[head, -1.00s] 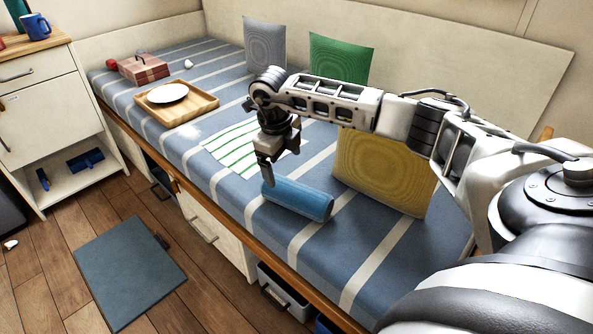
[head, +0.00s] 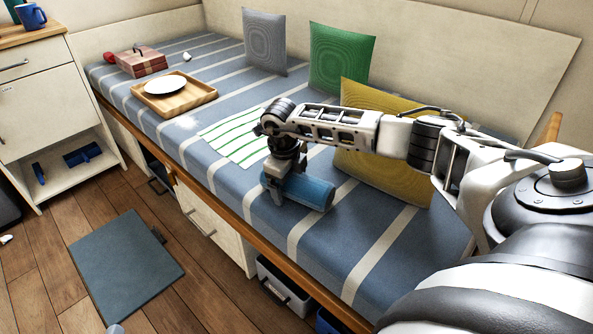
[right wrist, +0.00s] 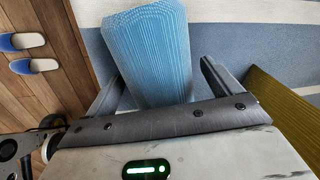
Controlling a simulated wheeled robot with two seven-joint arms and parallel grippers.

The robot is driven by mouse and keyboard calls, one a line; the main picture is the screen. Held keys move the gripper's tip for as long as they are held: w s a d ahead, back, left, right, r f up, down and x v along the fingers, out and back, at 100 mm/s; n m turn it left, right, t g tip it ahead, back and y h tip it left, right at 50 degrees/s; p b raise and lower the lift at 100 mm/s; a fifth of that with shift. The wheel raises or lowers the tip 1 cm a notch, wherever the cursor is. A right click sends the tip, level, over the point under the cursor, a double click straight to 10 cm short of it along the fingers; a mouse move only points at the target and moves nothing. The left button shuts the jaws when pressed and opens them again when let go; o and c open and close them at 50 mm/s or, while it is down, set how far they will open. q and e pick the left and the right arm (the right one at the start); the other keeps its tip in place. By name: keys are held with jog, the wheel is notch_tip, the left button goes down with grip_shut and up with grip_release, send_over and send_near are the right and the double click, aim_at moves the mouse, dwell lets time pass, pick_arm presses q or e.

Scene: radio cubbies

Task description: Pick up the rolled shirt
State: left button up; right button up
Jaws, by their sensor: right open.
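The rolled shirt (head: 312,192) is a light blue ribbed cylinder lying on the striped bed, near its front edge. My right gripper (head: 276,192) is lowered over the left end of the roll in the head view. In the right wrist view the shirt (right wrist: 150,50) lies between the two open fingers of my right gripper (right wrist: 158,88), with a gap on the right side. The gripper hides the roll's left end in the head view. My left gripper is not in view.
A yellow pillow (head: 385,170) stands behind the roll. A striped cloth (head: 240,135), a wooden tray (head: 205,97) with a white plate (head: 166,86), and a red box (head: 140,63) lie farther left. The front bed surface right of the roll is clear.

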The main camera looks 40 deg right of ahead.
jog(key=c, duration=1.1)
jog(key=shift+r, duration=0.1)
jog(key=shift+c, duration=0.2)
jog(key=shift+r, duration=0.1)
